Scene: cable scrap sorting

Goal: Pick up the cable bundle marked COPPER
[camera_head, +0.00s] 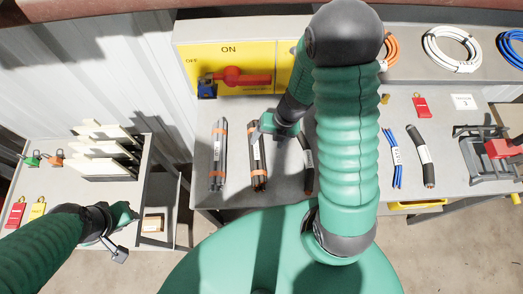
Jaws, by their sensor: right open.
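Several cable bundles lie on the grey workbench (237,190). A dark bundle with orange ties (219,155) lies at the left. A second dark bundle with orange ties (258,165) lies to its right. A third dark bundle (309,172) is partly hidden by my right arm. The labels are too small to read, so I cannot tell which is marked COPPER. My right gripper (262,133) is open at the upper part of the second bundle; contact is unclear. My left gripper (121,232) is low at the left, away from the bundles; its jaws are unclear.
Blue cables (391,160) and a black cable piece (420,155) lie right of my arm. A yellow panel with a red switch handle (243,77) stands behind. Coiled cables (451,48) sit on the back shelf. A side table (70,190) holds padlocks and upright plates.

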